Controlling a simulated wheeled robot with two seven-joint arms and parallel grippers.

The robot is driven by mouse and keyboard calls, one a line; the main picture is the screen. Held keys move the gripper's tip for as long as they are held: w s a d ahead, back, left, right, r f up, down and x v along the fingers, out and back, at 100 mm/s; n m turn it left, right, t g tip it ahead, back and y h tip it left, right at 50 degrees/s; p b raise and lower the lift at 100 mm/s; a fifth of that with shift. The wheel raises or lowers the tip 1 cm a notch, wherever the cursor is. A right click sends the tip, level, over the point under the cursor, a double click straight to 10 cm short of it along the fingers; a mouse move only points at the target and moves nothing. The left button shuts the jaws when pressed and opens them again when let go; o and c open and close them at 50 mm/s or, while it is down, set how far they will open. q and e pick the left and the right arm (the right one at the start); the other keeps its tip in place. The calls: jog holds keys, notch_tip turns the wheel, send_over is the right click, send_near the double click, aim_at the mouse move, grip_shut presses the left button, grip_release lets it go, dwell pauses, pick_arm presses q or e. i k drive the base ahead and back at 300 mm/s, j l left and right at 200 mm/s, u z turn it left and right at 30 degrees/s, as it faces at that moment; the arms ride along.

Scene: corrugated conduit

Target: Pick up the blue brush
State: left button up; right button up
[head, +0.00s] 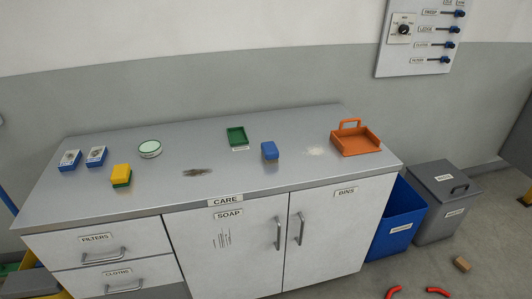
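A small blue block-shaped item (270,150) stands on the grey worktop (225,190), right of the middle. It is the only plain blue piece on the top and may be the blue brush; no bristles can be made out. Nothing touches it. Neither of my grippers can be made out in the head view.
Bins (398,218) stand at right.

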aim_at(270, 152)
jog(key=i+j+z, duration=0.25)
jog(key=i+j, duration=0.65)
jog(key=i, duration=0.05)
